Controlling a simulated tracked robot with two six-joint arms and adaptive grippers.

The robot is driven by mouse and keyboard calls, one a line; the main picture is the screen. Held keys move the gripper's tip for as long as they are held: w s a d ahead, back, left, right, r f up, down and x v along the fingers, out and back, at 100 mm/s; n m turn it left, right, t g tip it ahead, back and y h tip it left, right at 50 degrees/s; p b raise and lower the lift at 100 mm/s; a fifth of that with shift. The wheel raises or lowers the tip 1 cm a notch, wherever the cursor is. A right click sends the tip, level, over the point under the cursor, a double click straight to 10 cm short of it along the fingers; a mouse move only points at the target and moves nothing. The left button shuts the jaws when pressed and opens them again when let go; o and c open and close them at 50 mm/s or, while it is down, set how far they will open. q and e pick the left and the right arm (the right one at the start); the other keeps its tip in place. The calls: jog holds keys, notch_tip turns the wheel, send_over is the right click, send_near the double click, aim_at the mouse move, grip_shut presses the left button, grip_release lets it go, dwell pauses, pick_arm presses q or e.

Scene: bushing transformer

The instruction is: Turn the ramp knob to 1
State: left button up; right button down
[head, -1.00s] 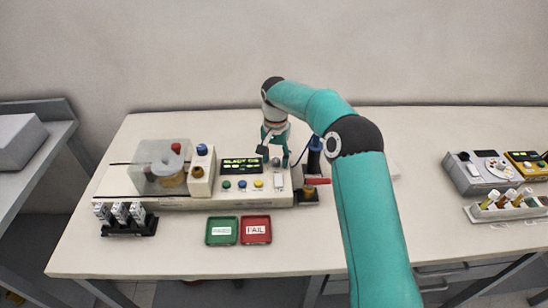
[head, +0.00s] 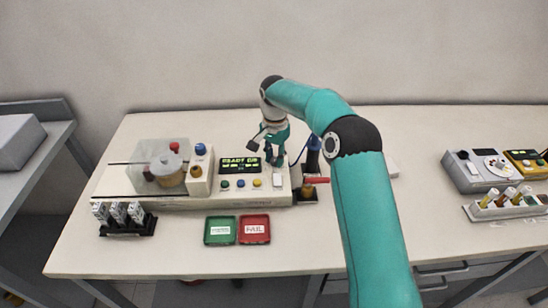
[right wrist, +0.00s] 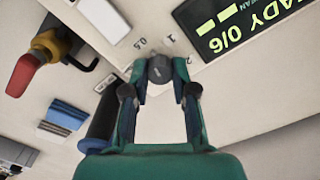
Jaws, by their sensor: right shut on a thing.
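My right gripper (head: 274,160) reaches down onto the right part of the test console (head: 225,197), beside its lit display (head: 240,164). In the right wrist view, its two fingers (right wrist: 160,82) are shut on the dark grey ramp knob (right wrist: 160,67). Small scale marks are printed on the panel around the knob; one seems to read 0.5. I cannot make out which mark the knob points to. The display (right wrist: 232,22) reads READY 0/6. My left gripper is in neither view.
Green (head: 220,231) and red FAIL (head: 254,230) trays lie in front. A clear cover (head: 158,168) is at the left. A rack (head: 128,223) stands at front left.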

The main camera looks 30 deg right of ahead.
aim_at(274, 158)
jog(key=m, duration=0.4)
jog(key=shift+w+a+r+m, duration=0.1)
jog(key=shift+w+m, duration=0.05)
jog(key=shift+m, duration=0.15)
jog(key=m+b, duration=0.1)
jog(key=m, duration=0.3)
jog(key=shift+r, duration=0.1)
jog(key=shift+m, duration=0.3)
jog(key=c, duration=0.9)
grip_release()
jog(key=shift+w, duration=0.1)
notch_tip(274, 158, up, 12)
jog(key=shift+f, duration=0.15)
